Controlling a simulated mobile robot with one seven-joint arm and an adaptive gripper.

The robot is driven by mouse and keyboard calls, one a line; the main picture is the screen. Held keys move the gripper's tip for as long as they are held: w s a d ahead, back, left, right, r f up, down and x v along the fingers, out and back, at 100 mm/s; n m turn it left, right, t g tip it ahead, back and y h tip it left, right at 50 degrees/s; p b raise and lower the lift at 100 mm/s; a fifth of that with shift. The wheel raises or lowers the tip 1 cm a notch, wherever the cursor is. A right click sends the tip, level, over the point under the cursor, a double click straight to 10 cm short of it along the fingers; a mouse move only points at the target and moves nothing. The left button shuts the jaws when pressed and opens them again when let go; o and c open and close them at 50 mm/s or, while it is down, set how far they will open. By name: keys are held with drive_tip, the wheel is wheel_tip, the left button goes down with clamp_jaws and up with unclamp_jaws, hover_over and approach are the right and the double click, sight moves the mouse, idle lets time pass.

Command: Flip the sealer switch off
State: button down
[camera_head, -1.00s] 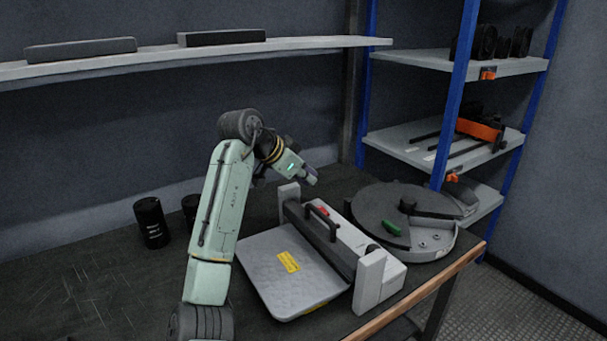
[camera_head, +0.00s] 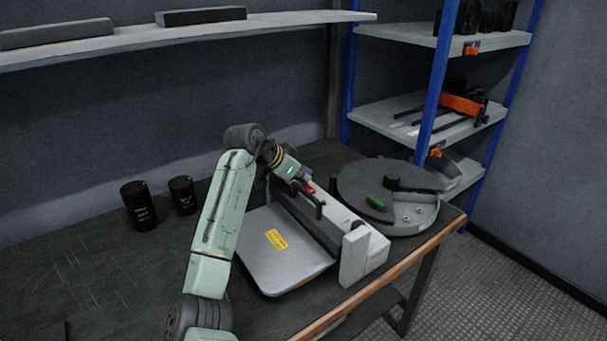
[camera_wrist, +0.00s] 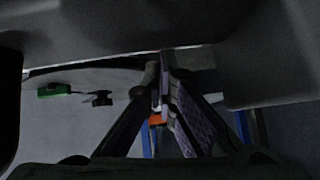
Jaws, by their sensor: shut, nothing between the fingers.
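The sealer (camera_head: 352,222) is a pale grey machine on the bench with a flat plate (camera_head: 290,262) bearing a yellow label. A black handle (camera_head: 313,208) stands along its top. A small red switch (camera_head: 310,188) shows at the sealer's far end, partly covered by my gripper. My gripper (camera_head: 304,184) is at this red part in the head view; I cannot tell whether they touch. In the wrist view my gripper (camera_wrist: 162,62) has its fingers together and empty, close to a dark grey surface. The switch cannot be made out there.
A round dark turntable (camera_head: 360,180) with a green piece (camera_head: 375,202) stands right of the sealer. Two black cans (camera_head: 139,205) stand at the left. Blue-framed shelves (camera_head: 432,125) rise behind right.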

drive_tip(key=shift+p, duration=0.45)
drive_tip(key=shift+w+f+g+h+p, duration=0.2)
drive_tip(key=shift+g+h+p, duration=0.1)
drive_tip(key=shift+p, duration=0.15)
drive_tip(key=shift+a+f+b, duration=0.2)
drive_tip(key=shift+f+b, duration=0.05)
drive_tip(key=shift+b, duration=0.05)
drive_tip(key=shift+s+d+r, duration=0.2)
drive_tip(key=shift+s+d, duration=0.25)
drive_tip(key=shift+s, duration=0.15)
